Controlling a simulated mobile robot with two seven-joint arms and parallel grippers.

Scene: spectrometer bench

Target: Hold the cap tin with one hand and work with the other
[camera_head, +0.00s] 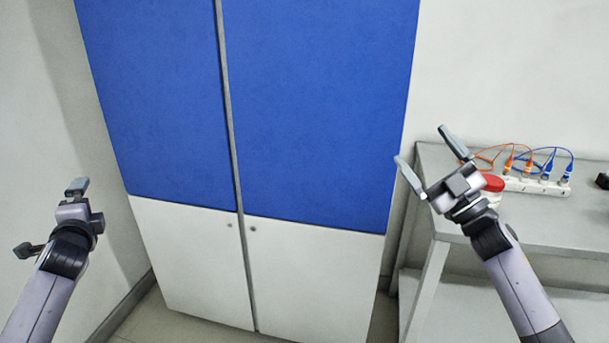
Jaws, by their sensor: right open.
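A round red-topped thing (492,183), which may be the cap tin, stands on the grey bench at the right. My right gripper partly hides it, so its body hardly shows. My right gripper (422,145) is open and empty, its two fingers spread wide. It is in front of the bench's left end and points up and left toward the wall and the blue cabinet door. My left gripper (76,187) is at the far left, away from the bench. Its fingers are seen nearly edge-on, so its opening is unclear. No object shows at its tips.
A white power strip (537,187) with orange and blue cables lies on the grey bench (553,222). A dark object (603,181) is cut off at the right edge. A tall blue and white cabinet (310,110) fills the middle, its doors shut.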

